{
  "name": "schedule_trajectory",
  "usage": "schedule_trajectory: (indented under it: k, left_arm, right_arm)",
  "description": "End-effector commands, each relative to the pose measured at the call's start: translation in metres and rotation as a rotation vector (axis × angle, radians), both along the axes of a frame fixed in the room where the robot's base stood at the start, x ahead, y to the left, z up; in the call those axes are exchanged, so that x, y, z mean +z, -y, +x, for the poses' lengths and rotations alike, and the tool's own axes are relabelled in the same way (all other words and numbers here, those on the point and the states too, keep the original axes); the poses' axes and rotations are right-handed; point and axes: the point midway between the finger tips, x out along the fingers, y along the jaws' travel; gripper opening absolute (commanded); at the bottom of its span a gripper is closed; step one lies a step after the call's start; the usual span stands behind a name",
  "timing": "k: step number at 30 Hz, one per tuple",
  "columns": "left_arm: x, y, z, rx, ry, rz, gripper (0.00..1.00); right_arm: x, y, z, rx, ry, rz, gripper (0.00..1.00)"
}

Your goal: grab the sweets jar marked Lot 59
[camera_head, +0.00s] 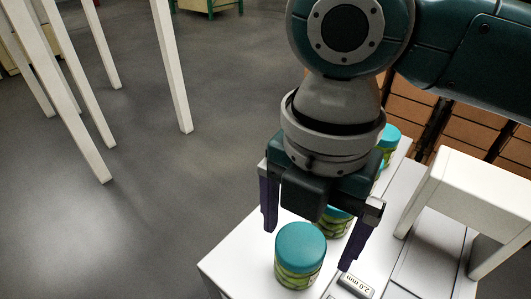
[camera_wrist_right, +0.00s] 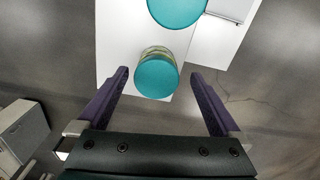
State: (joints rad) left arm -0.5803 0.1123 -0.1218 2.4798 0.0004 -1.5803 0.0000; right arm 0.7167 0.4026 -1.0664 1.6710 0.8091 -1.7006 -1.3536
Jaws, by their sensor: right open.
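Several sweets jars with teal lids and green-and-yellow patterned sides stand on a white table. The front jar (camera_head: 300,262) is in front of my right gripper in the head view. A second jar (camera_head: 333,222) is partly hidden behind it and my gripper. My right gripper (camera_head: 307,248) points down, open, its purple fingers spread. In the right wrist view one jar (camera_wrist_right: 157,78) appears between the spread fingers (camera_wrist_right: 158,74), with no visible contact; another lid (camera_wrist_right: 177,8) is cut off at the top. No Lot 59 marking is readable. My left gripper is not in view.
Farther jars (camera_head: 388,138) stand behind my right arm. A label reading 2.0 mm (camera_head: 357,284) lies on the white table (camera_head: 232,262) beside the front jar. A white raised block (camera_head: 475,190) stands at the right. The floor on the left is open, with white legs (camera_head: 170,70).

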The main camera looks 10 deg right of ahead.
Motion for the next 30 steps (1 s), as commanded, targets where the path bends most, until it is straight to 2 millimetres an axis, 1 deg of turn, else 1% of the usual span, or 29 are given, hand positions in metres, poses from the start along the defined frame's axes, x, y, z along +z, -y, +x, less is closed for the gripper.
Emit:
schedule_trajectory:
  k: [1,2,3,6,9,14,17,30]
  left_arm:
    - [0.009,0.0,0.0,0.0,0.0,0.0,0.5]
    - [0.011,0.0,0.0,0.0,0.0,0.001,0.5]
    - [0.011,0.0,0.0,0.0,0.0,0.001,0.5]
    - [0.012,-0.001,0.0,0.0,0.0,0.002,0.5]
    - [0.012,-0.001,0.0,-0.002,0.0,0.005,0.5]
    - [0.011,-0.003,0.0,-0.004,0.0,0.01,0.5]
    - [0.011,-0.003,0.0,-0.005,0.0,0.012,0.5]
    - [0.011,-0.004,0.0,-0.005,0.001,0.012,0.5]
  right_arm:
    - [-0.003,-0.003,-0.001,-0.001,-0.006,0.0,1.0]
    - [-0.007,-0.004,-0.001,-0.001,-0.004,0.0,1.0]
    - [-0.015,-0.003,-0.001,-0.002,-0.005,-0.001,1.0]
    - [-0.027,-0.003,0.0,-0.001,-0.001,0.0,1.0]
    - [-0.032,-0.003,0.0,0.0,0.001,0.001,1.0]
    - [-0.032,-0.003,0.0,0.0,0.002,0.001,1.0]
    - [-0.032,-0.003,0.0,0.0,0.002,0.001,0.91]
    - [-0.032,-0.003,0.0,0.0,0.002,0.001,0.41]
